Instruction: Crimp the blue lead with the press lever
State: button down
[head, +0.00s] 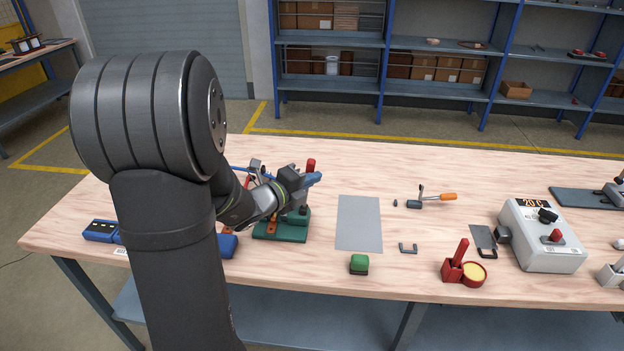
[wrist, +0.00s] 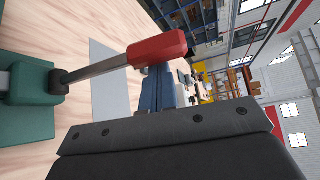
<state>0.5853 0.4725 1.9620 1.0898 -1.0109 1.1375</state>
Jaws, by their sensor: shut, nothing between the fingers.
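The press (head: 290,222) has a green base and stands left of the middle of the table, partly behind my arm. Its lever has a red grip (head: 311,164), which shows large in the wrist view (wrist: 158,49) on a grey metal rod. My gripper (head: 313,179) is shut and empty, its blue fingers right beside the red grip. In the wrist view the fingers (wrist: 157,88) stand close to the grip; I cannot tell whether they touch it. A thin blue lead (head: 236,168) shows just right of my arm, with most of it hidden.
A grey mat (head: 359,222) lies right of the press. The mat is clear.

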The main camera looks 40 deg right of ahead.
jog(key=s+a, duration=0.4)
jog(key=a, duration=0.3)
jog(key=shift+r, duration=0.15)
dwell(0.4)
dwell(0.5)
jog(key=r+x, duration=0.2)
jog(key=x, duration=0.8)
jog(key=shift+w+a+f, duration=0.15)
jog(key=shift+w+a, duration=0.55)
jog(key=shift+w, duration=0.05)
jog(key=shift+w+a+f, duration=0.2)
jog(key=shift+w+a, duration=0.55)
